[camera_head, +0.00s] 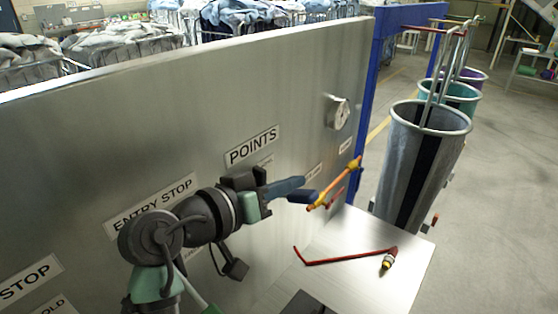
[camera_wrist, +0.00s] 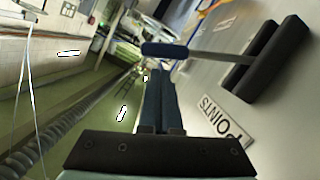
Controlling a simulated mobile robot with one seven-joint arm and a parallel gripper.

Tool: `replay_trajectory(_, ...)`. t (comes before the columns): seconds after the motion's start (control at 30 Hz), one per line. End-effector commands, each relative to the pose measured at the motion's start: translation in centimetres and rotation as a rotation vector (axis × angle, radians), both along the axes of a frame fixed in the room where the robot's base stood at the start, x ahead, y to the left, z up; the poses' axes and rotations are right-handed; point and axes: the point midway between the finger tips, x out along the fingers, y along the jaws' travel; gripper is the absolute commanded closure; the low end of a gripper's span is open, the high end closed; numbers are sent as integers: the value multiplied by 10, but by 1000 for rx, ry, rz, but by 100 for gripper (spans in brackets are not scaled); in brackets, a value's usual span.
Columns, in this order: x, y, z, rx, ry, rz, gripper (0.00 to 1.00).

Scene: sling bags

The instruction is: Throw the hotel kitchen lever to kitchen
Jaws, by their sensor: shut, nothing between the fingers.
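The lever has a dark blue handle (camera_head: 302,197) on a grey stem, which comes out of a black base by the POINTS label (camera_head: 252,146) on the steel panel. In the wrist view the lever's blue handle (camera_wrist: 164,50) lies crosswise just beyond my fingertips, and its black base (camera_wrist: 268,62) is to the right. My gripper (camera_head: 303,181) has its blue fingers shut and empty, pointing right along the panel close to the handle. It also shows in the wrist view (camera_wrist: 160,72). I cannot tell whether fingers and handle touch. Small labels by the lever are too small to read.
An orange-yellow bar (camera_head: 336,183) stands out right of the handle. A metal shelf (camera_head: 345,234) below carries a red rod (camera_head: 345,260) and a small yellow-black item (camera_head: 388,260). A round knob (camera_head: 338,112) is higher on the panel. Tall bins (camera_head: 420,165) stand to the right.

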Motion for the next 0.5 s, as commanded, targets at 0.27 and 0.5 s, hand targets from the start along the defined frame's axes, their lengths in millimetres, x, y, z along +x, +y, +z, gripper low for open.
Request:
replay_trajectory(0.27,-2,-2,-6,-1,-2,1,100)
replay_trajectory(0.5,-2,-2,-6,0,-2,1,100)
